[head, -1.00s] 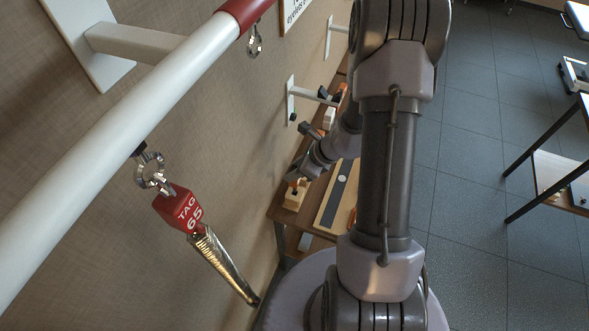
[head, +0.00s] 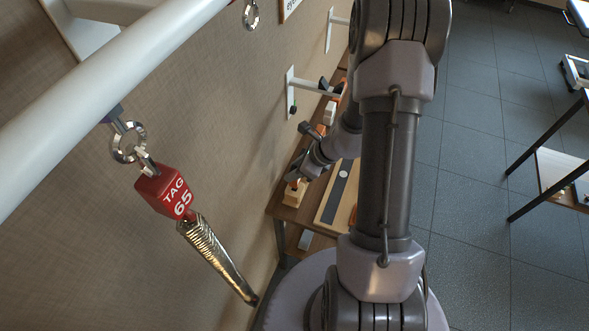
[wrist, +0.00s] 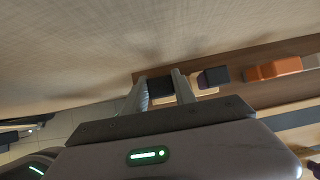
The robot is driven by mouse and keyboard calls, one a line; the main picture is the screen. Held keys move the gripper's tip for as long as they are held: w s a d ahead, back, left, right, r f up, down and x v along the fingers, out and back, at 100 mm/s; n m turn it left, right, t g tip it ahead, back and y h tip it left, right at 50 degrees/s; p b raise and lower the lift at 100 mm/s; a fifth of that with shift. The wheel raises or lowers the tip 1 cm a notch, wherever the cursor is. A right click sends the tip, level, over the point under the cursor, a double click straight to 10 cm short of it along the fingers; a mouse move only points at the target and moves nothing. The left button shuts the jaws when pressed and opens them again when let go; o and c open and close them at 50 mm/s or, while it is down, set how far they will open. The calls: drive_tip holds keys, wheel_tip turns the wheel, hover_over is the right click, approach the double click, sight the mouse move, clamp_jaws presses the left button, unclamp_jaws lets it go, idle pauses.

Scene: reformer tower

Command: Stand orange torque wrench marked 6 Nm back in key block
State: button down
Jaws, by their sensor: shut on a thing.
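My gripper (head: 298,175) is low over the bench beside the wall, small in the head view. In the wrist view my gripper (wrist: 160,88) has its two fingers closed around a dark part between them. A spot of orange, seemingly the torque wrench (head: 296,184), shows just under the gripper in the head view. Its 6 Nm mark cannot be read. A small pale wooden block, which looks like the key block (head: 295,195), sits right below the gripper. I cannot tell whether the wrench touches it or is in it. A wooden edge also shows behind the fingers in the wrist view.
A long wooden board with a dark strip (head: 338,185) lies beside the block. An orange thing (wrist: 273,69) and a dark cube (wrist: 213,77) are right of the fingers. A red tag 65 (head: 170,193) hangs from a white rail (head: 100,90).

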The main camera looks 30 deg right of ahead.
drive_tip(key=shift+f+b, duration=1)
drive_tip(key=shift+f, duration=0.05)
drive_tip(key=c, duration=0.9)
unclamp_jaws()
drive_tip(key=shift+r, duration=0.1)
